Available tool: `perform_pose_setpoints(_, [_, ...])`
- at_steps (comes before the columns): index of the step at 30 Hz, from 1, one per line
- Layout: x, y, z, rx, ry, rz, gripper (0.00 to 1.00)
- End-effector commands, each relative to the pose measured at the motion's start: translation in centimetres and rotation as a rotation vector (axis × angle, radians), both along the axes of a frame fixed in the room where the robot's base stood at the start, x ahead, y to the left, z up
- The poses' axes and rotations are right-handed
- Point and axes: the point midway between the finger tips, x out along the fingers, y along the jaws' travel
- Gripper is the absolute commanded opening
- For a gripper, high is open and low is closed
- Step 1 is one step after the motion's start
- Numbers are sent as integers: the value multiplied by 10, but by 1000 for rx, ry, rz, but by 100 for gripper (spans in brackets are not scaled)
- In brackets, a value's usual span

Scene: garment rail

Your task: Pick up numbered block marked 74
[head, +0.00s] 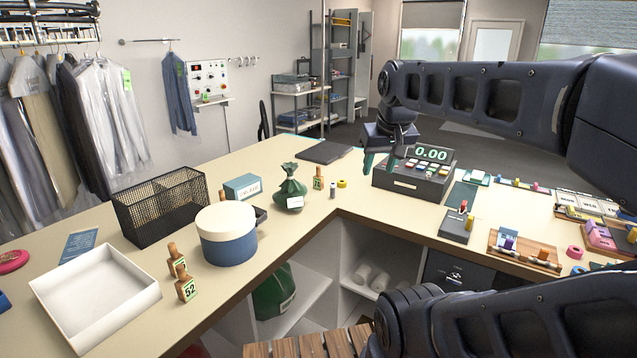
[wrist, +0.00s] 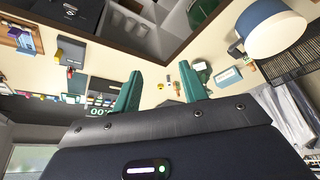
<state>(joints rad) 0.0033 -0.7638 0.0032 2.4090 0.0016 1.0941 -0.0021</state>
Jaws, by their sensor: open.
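Several green-faced numbered blocks with wooden grips stand on the counter in the head view. One block (head: 318,179) stands beside the dark green tied bag; its number is too small to read surely but looks like 74. Another block (head: 186,289) at the front reads 52. A block (head: 175,261) just behind it has an unclear number. My gripper (head: 383,163) is open and empty above the counter near the cash register, right of the block by the bag. In the wrist view its teal fingers (wrist: 161,68) are apart with nothing between the tips.
The cash register (head: 414,175) stands under and right of my gripper. The green bag (head: 290,188), a blue-and-white round box (head: 227,240), a black mesh basket (head: 160,213) and a white tray (head: 68,308) occupy the left counter. A yellow roll (head: 342,184) and a small cylinder (head: 333,191) stand close to the block by the bag.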

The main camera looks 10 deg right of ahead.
Motion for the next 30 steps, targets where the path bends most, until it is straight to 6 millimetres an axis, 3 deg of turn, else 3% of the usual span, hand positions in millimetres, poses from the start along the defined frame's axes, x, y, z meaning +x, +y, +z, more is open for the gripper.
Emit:
perform_pose_setpoints(6, [0, 0, 47, 0, -1, 0, 43])
perform_pose_setpoints(20, [64, 30, 34, 24, -51, -132, 43])
perform_pose_setpoints(26, [112, 51, 19, 62, -87, -225, 43])
perform_pose_setpoints(30, [160, 70, 1, 121, -123, -316, 43])
